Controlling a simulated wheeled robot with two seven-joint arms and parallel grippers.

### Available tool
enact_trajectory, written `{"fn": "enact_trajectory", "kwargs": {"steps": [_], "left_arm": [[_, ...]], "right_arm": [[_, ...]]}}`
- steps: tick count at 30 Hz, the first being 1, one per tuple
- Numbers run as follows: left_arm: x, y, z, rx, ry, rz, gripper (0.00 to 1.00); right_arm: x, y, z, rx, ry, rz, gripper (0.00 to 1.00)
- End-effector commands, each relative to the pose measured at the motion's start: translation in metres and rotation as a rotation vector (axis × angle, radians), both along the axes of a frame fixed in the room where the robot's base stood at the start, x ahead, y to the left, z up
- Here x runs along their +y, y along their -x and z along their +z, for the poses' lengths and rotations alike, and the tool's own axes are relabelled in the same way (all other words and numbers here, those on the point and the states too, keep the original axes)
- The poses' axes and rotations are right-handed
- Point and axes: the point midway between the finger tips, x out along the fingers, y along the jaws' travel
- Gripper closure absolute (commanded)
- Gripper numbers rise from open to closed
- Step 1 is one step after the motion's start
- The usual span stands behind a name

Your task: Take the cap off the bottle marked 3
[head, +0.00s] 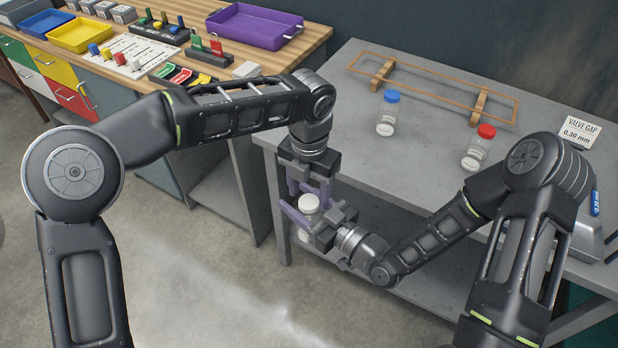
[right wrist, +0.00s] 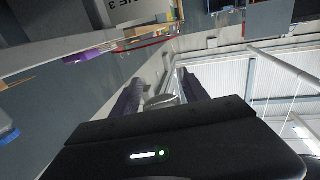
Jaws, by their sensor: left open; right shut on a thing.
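A small clear bottle (head: 304,235) with a white cap (head: 309,203) is held upright in front of the grey table's near edge. My right gripper (head: 300,217) is shut on the bottle, its purple fingers across the body below the cap. In the right wrist view a pale round part of the bottle (right wrist: 162,101) shows between the fingers. My left gripper (head: 309,191) points down from above, open, with its purple fingers around or close beside the cap; contact cannot be told. No number is readable on any bottle.
On the grey table (head: 440,145) stand a blue-capped bottle (head: 388,113) and a red-capped bottle (head: 479,148), near a wooden rack (head: 432,91) and a valve gap sign (head: 580,128). A wooden bench (head: 310,35) with trays and parts stands at the back left.

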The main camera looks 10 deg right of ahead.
Motion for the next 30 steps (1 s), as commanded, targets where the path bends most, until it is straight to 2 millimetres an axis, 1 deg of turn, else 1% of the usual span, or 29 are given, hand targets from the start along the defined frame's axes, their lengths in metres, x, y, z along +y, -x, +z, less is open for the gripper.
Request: {"fn": "enact_trajectory", "kwargs": {"steps": [1, 3, 6, 14, 30], "left_arm": [[0.000, 0.000, -0.006, 0.001, -0.001, 0.000, 0.45], [0.000, 0.000, -0.012, 0.000, 0.000, 0.000, 0.45], [0.000, 0.000, -0.017, -0.001, 0.001, 0.000, 0.45], [0.000, 0.000, -0.017, -0.001, 0.001, 0.000, 0.45], [0.000, 0.000, -0.017, -0.001, 0.001, 0.000, 0.89]], "right_arm": [[0.000, 0.000, 0.000, -0.001, -0.001, 0.000, 1.00], [0.000, 0.000, 0.000, -0.001, -0.001, 0.000, 1.00], [0.000, 0.000, 0.000, -0.001, -0.001, 0.000, 1.00], [0.000, 0.000, 0.000, 0.000, 0.000, 0.000, 1.00], [0.000, 0.000, 0.000, 0.000, 0.000, 0.000, 1.00]]}}
